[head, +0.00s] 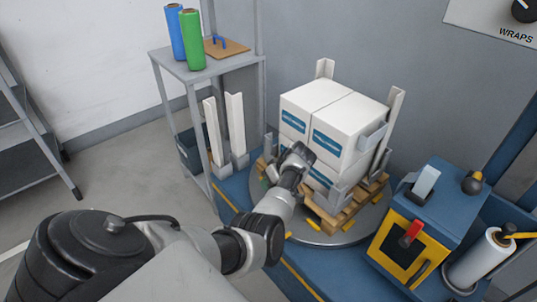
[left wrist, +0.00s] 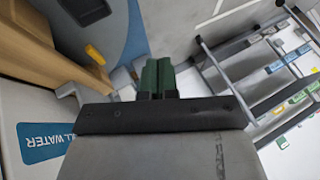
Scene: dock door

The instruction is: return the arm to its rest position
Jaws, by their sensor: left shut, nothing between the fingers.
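My left arm reaches in from the bottom left of the head view. Its gripper (head: 299,155) is in front of the stacked white boxes (head: 330,120), near their left front side. I cannot tell whether it touches them. In the left wrist view the two green fingers (left wrist: 158,76) are side by side, shut, with nothing between them. A white box (left wrist: 35,135) with a blue label is at the left there. My right gripper is in neither view.
The boxes stand on a wooden pallet (head: 345,212) on a round grey turntable (head: 325,238). A shelf (head: 190,68) with a blue roll (head: 174,32) and a green roll (head: 192,40) stands behind left. A blue machine (head: 440,205) with a red switch is at right. Floor at left is clear.

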